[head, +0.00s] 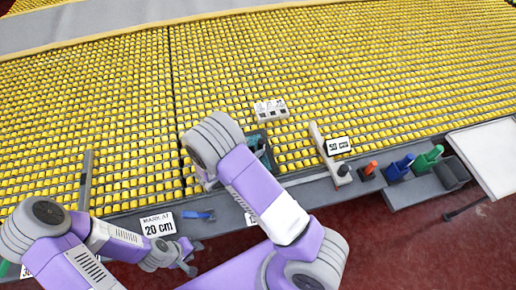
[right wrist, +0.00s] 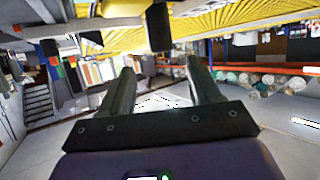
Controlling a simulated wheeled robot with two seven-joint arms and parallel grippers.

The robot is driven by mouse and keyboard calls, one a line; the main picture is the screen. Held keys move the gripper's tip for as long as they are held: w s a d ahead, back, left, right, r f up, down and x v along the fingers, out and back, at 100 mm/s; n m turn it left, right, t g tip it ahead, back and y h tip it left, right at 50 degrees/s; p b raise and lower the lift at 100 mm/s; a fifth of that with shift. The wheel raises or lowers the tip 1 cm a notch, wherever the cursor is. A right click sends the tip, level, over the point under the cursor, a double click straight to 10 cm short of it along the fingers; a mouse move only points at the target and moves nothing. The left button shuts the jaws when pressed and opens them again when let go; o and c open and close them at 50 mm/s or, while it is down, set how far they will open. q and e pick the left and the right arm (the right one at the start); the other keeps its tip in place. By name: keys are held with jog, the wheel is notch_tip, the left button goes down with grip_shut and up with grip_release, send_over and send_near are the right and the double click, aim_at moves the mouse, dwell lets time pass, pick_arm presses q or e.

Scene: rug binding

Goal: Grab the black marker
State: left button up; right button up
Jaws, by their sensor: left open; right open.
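A short dark upright piece (head: 343,172), which looks like the black marker, stands at the table's front edge beside the 50 cm card; its details are too small to be sure. In the right wrist view a black cylinder-like thing (right wrist: 158,27) shows beyond the fingertips; I cannot tell whether it is the marker. My right gripper (right wrist: 160,68) is open with nothing between its fingers; in the head view its hand is mostly hidden behind my arm. My left gripper (head: 194,257) is open and empty, low in front of the table edge near the 20 cm card.
Orange (head: 371,167), blue (head: 400,166) and green (head: 427,158) pieces stand right of the dark one. The 50 cm card (head: 338,146), 20 cm card (head: 158,224), white block (head: 271,109) and teal tool (head: 262,150) are nearby. The yellow rug (head: 400,70) covers the table.

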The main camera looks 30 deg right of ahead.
aim_at(260, 142)
jog(key=shift+x, duration=1.5)
jog(key=x, duration=0.4)
jog(key=shift+w+d+f, duration=0.25)
jog(key=shift+w, duration=0.1)
jog(key=shift+a, duration=0.1)
grip_shut()
